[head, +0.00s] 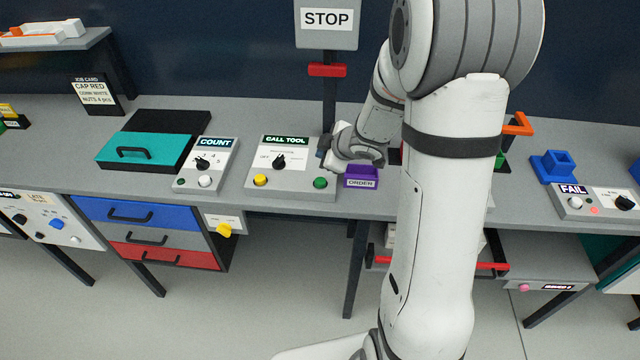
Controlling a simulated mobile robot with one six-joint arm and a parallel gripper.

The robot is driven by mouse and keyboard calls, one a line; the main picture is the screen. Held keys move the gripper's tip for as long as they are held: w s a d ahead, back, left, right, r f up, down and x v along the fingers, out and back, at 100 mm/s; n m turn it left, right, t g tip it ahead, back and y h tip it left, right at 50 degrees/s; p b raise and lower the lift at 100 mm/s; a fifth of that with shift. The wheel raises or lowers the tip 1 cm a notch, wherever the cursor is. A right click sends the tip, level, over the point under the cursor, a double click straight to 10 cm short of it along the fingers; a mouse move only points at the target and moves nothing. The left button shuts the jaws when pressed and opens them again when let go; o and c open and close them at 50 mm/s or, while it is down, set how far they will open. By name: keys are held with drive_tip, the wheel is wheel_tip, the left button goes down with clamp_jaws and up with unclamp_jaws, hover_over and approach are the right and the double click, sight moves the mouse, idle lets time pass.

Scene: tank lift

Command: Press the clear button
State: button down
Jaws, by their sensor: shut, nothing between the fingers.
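No button in the head view carries a readable "clear" label, so I cannot tell which one it is. The CALL TOOL box (292,182) has a dark knob (279,161), a yellow button (260,180) and a green button (320,183). The COUNT box (207,164) to its left has a dark knob and a white button (205,181). The FAIL box (590,204) at the right has a white button (575,202), a pink button (595,211) and a dark knob (624,202). My gripper (324,152) is shut and empty near the right end of the CALL TOOL box; its tips are small and partly hidden.
A purple ORDER holder (361,178) sits just below my gripper. The STOP sign post (329,100) with a red bar stands behind it. A teal-lidded box (147,151) lies left on the grey bench. My arm hides the bench's middle right. A blue block (553,166) stands behind the FAIL box.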

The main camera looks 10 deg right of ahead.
sight(323, 183)
wheel_tip(323, 183, down, 7)
drive_tip(key=b, duration=0.6)
idle(1.7)
drive_tip(key=shift+f, duration=0.4)
drive_tip(key=shift+f+b, duration=0.55)
drive_tip(key=shift+b, duration=0.15)
idle(0.4)
drive_tip(key=shift+r, duration=0.1)
drive_tip(key=shift+r+p, duration=0.9)
drive_tip(key=shift+p, duration=0.2)
